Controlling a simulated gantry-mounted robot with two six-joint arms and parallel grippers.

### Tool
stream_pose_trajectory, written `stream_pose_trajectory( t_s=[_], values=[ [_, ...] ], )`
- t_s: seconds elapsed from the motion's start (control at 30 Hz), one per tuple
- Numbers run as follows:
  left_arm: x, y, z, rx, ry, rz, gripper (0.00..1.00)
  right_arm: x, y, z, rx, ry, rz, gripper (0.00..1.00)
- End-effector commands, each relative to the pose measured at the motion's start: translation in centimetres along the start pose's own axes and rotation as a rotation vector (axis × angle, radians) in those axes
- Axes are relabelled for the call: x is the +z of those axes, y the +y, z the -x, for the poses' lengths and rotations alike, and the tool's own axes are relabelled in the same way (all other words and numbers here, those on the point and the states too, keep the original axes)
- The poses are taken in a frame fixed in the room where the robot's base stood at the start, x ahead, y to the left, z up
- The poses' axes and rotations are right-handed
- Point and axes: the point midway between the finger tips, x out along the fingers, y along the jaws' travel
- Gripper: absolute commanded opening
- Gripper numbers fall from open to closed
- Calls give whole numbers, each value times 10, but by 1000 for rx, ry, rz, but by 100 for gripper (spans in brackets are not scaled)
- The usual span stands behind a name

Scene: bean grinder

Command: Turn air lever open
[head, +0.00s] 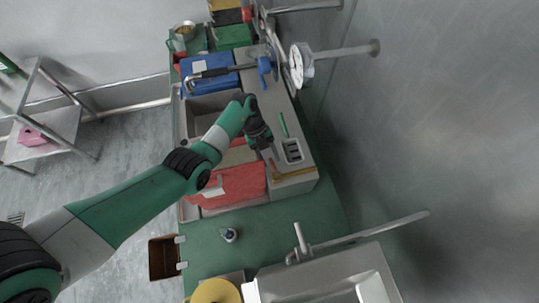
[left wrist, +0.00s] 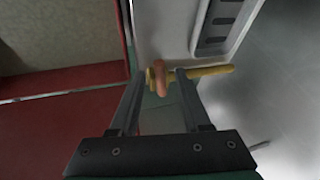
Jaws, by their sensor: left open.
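A yellow-brown pipe (left wrist: 205,73) with a short orange-brown lever-like part (left wrist: 159,80) shows in the left wrist view; this looks like the air lever. The pipe also shows in the head view (head: 293,173), by the near end of the grey counter. My left gripper (left wrist: 160,74) is open, with its two fingers on either side of the lever part. I cannot tell whether they touch it. My right gripper is not in view.
A grey slotted panel (head: 292,150) is close to the right of my gripper. A red cover (head: 235,185) and a sink-like basin (head: 205,115) lie to the left.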

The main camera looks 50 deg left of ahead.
Motion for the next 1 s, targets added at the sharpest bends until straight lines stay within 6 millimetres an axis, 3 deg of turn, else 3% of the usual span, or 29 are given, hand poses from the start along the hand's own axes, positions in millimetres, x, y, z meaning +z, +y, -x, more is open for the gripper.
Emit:
stream_pose_trajectory(
  t_s=[0.1, 0.37, 1.0],
  values=[
    [0, 0, 0, 0, 0, 0, 47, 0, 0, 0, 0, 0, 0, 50],
    [0, 0, 1, 0, 1, 0, 0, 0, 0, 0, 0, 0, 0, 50],
    [0, 0, 1, 0, 1, 0, 0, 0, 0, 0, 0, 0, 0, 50]
  ],
)
